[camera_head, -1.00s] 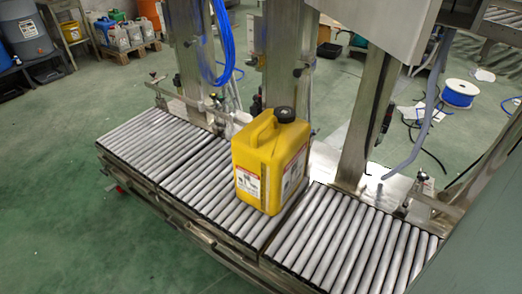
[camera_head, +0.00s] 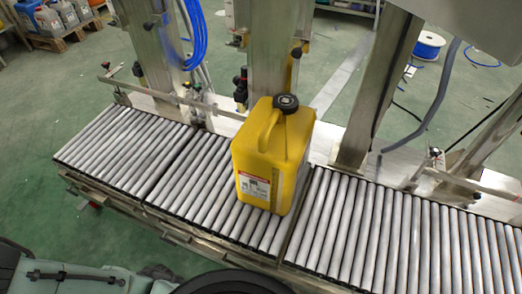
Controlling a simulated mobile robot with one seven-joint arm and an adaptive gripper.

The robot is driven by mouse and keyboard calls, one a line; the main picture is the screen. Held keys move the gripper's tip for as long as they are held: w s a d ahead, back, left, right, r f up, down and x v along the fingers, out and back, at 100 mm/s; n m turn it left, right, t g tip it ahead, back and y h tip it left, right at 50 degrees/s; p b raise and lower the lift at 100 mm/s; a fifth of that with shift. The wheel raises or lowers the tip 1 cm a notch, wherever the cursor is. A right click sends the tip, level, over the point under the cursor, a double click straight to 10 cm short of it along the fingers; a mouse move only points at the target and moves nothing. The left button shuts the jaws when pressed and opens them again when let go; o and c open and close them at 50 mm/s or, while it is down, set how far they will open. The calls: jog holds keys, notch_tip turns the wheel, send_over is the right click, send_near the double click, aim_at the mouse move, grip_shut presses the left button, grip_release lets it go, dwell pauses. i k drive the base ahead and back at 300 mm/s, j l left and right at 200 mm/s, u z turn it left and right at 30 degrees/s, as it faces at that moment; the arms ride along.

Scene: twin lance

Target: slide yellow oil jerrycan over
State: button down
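The yellow oil jerrycan (camera_head: 271,152) stands upright on the roller conveyor (camera_head: 345,225). It has a black cap, a moulded handle and a white and red label on its front. It sits near the right end of the middle roller section, close to the gap before the right section. No gripper fingers show. Green-grey and black parts at the bottom left look like my own arm, with a dark rounded part at the bottom centre. Nothing visible touches the jerrycan.
Steel posts (camera_head: 264,55) stand behind the conveyor, with a guide rail (camera_head: 170,98) along its back edge. A blue coiled hose (camera_head: 196,32) and a grey hose hang there. Rollers left and right of the jerrycan are bare.

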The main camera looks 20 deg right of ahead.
aim_at(270, 149)
jog(key=i+j+z, duration=0.15)
jog(key=j+z, duration=0.15)
jog(key=i+j+z, duration=0.1)
jog(key=j+z, duration=0.2)
jog(key=i+j+z, duration=0.1)
jog(key=j+z, duration=0.6)
jog(key=j, duration=0.55)
